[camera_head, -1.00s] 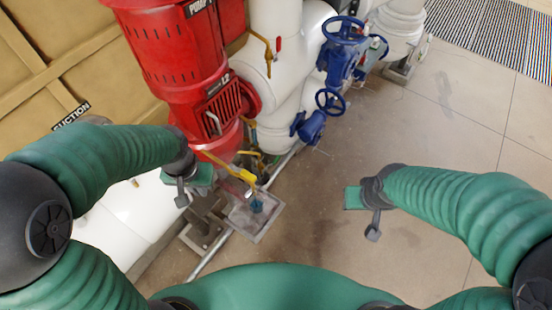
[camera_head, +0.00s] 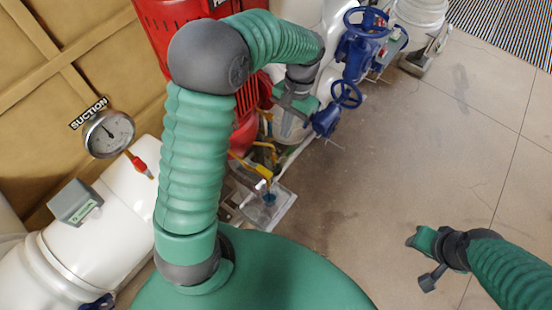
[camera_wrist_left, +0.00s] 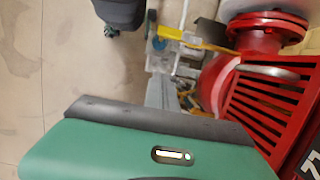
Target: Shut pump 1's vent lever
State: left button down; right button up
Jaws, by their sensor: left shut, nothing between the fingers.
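The red pump (camera_head: 157,38) stands at the upper left, partly hidden by my left arm. Yellow levers (camera_head: 247,165) show low beside it, over a small plate with a blue cup (camera_head: 269,198). In the left wrist view a yellow lever (camera_wrist_left: 203,44) lies near the red casing (camera_wrist_left: 262,100); I cannot tell which lever is the vent one. My left gripper (camera_head: 294,106) is shut and empty, above and to the right of these levers, apart from them. My right gripper (camera_head: 420,240) hangs over bare floor at the right; its jaws are unclear.
Blue valve handwheels (camera_head: 346,94) on white pipes stand just right of my left gripper. A gauge (camera_head: 108,133) with a suction label and a white pipe (camera_head: 130,185) lie to the left. The tiled floor (camera_head: 420,150) at right is open.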

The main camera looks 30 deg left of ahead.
aim_at(258, 168)
pick_arm(q)
jog(key=s+f+p, duration=0.2)
jog(key=s+f, duration=0.4)
jog(key=f, duration=0.3)
jog(key=shift+s+a+f+p, duration=0.25)
jog(key=shift+a+f+p, duration=0.1)
jog(key=shift+a+p, duration=0.1)
jog(key=shift+w, duration=0.1)
